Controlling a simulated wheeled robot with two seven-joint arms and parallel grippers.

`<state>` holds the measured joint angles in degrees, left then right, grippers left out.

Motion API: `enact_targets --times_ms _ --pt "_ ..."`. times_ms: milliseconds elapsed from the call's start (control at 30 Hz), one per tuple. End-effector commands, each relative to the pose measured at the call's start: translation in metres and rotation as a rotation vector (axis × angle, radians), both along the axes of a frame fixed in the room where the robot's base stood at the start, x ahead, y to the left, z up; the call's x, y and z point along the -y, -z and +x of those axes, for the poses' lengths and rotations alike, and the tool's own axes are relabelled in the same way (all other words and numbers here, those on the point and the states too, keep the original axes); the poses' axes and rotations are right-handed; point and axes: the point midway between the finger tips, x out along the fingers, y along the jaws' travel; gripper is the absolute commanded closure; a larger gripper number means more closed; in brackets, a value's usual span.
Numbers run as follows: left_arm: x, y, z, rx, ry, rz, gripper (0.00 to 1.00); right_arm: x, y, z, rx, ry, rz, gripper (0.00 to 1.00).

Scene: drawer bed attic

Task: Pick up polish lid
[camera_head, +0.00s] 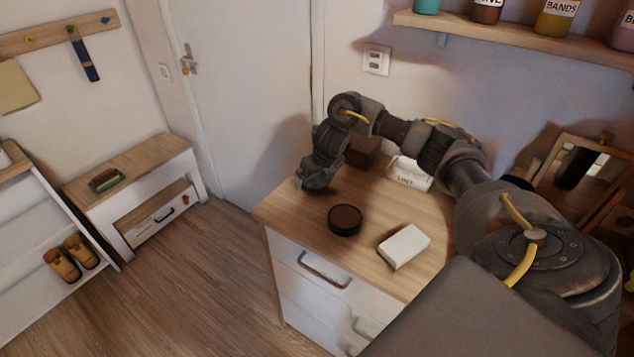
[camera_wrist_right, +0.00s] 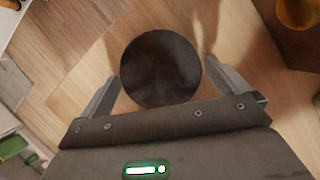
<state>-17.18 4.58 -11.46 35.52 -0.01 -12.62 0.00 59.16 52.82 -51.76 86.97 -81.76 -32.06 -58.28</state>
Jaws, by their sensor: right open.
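My right gripper (camera_head: 313,187) points down over the left part of the wooden cabinet top. The right wrist view shows its two fingers (camera_wrist_right: 180,92) spread apart, with a dark round disc, apparently the polish lid (camera_wrist_right: 160,68), centred between them. I see no clear contact between fingers and disc. My left gripper is out of view.
The cabinet top (camera_head: 290,215) also holds a white block (camera_head: 404,246), a brown box (camera_head: 363,152) and a white tray marked LINT (camera_head: 411,174). A wooden frame (camera_head: 590,160) stands at right. A low bench with a green brush (camera_head: 107,181) is far left.

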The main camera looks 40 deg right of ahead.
Motion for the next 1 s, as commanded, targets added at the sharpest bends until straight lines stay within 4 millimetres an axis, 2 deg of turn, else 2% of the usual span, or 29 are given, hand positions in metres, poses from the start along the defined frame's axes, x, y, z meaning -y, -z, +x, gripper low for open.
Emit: enact_targets --times_ms 233,400,500,833,1000 --pt "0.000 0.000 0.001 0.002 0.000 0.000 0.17 0.000 0.001 0.001 0.000 0.001 -0.001 0.01" --pt "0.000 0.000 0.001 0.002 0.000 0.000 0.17 0.000 0.001 0.000 0.001 0.001 -0.001 0.24" --pt "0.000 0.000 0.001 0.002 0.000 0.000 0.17 0.000 0.001 0.001 0.001 0.001 -0.001 0.33" --pt "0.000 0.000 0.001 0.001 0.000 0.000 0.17 0.000 -0.005 0.001 0.003 0.000 -0.001 0.33" --pt "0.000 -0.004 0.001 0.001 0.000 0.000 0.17 0.001 -0.028 0.002 0.006 0.000 -0.002 0.33"
